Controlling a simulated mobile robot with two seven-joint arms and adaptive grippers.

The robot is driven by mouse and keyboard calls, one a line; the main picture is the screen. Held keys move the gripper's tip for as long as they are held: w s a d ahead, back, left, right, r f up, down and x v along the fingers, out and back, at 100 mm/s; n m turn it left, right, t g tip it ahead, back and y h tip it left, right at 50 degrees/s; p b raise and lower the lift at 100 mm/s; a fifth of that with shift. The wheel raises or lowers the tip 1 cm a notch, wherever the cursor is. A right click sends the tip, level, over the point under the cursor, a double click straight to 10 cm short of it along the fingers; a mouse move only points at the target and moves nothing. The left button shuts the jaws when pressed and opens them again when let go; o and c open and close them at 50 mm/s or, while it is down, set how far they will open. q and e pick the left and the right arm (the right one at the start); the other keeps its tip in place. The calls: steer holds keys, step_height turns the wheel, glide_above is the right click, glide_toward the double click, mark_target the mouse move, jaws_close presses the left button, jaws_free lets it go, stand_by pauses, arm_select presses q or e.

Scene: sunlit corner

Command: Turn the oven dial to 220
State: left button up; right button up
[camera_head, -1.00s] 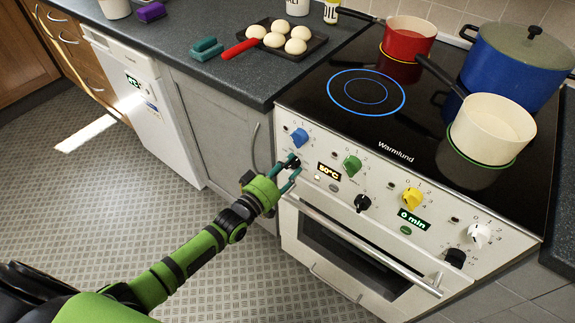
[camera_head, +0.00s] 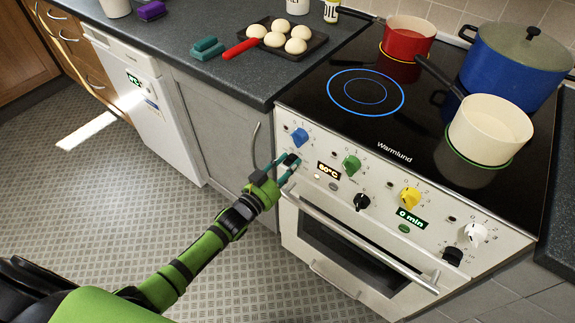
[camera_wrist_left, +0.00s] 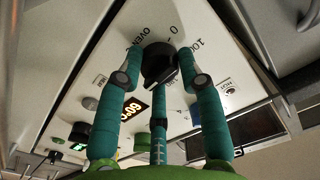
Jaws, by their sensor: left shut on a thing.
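The black oven dial (camera_head: 291,158) is on the left part of the oven's front panel, below the blue knob. My left gripper (camera_head: 284,168) reaches it from the lower left, with its teal fingers closed around it. In the left wrist view, the dial (camera_wrist_left: 159,64) sits between the fingertips, beside the printed marks OVEN, 0 and 100. The fingers partly hide the dial in the head view. My right gripper is not in view.
The green knob (camera_head: 351,164), yellow knob (camera_head: 410,197) and another black knob (camera_head: 361,202) are to the right on the panel. The oven door handle (camera_head: 365,247) runs below. A red pan (camera_head: 408,40), blue pot (camera_head: 512,75) and cream pan (camera_head: 490,130) stand on the hob.

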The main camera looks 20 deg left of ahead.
arm_select(q)
steer(key=m, duration=0.5)
steer(key=shift+w+r, duration=0.1)
steer(key=shift+r, duration=0.3)
steer(key=shift+d, duration=0.1)
steer(key=o, duration=1.1)
steer(key=shift+o, duration=0.2)
steer(key=shift+f, duration=0.1)
steer(key=shift+f, duration=0.15)
steer(key=shift+s, duration=0.3)
steer(key=v, duration=1.1)
steer(key=shift+s, duration=0.25)
